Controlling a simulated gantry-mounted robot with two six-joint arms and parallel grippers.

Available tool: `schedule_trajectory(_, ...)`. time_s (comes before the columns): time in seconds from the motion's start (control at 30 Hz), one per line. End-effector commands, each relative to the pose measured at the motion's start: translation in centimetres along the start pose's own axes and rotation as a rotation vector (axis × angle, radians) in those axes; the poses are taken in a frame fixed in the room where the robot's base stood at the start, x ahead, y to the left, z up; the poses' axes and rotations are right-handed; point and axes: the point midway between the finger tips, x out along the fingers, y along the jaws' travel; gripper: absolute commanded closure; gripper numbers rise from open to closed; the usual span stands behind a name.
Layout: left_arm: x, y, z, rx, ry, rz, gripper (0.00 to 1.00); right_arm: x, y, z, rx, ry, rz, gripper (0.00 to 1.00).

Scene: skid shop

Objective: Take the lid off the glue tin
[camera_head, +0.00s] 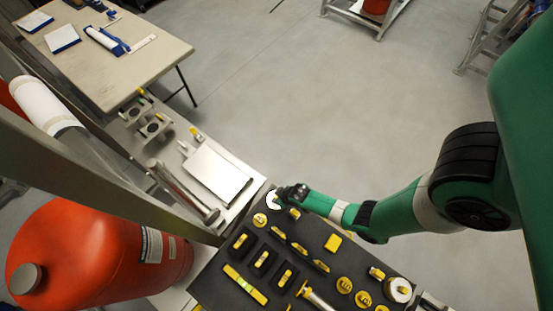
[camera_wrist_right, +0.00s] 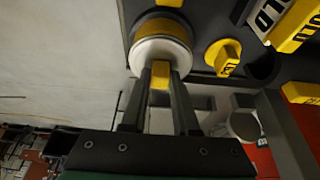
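The glue tin (camera_wrist_right: 163,28) shows at the top of the right wrist view as a round tin with a yellowish band and a pale rim. Its pale lid (camera_wrist_right: 146,53) faces my gripper and has a small yellow knob (camera_wrist_right: 160,69). My right gripper (camera_wrist_right: 160,77) has its two dark fingers close against both sides of this knob. In the head view my right gripper (camera_head: 290,193) is at the far corner of the dark tool board, beside the white round top (camera_head: 273,200). Whether the lid is seated or raised is unclear. My left gripper is not in view.
The dark tool board (camera_head: 215,285) holds several yellow-marked pieces, with a white roll (camera_head: 398,289) near its right end. A metal tray (camera_head: 216,176) lies to the left. A red tank (camera_head: 90,250) stands at lower left. Open floor (camera_head: 330,110) lies beyond.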

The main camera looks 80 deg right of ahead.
Motion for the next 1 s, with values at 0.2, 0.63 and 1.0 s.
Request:
schedule_trajectory(0.2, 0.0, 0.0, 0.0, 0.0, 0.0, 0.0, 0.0, 0.0, 0.0, 0.0, 0.0, 0.0, 0.0, 1.0)
schedule_trajectory(0.63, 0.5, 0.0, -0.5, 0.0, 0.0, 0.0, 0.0, -1.2, 0.0, -0.6, 0.0, 0.002, 0.0, 1.0)
schedule_trajectory(1.0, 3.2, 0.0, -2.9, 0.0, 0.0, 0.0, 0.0, -11.0, 3.6, 0.2, 0.012, 0.001, 0.004, 1.0)
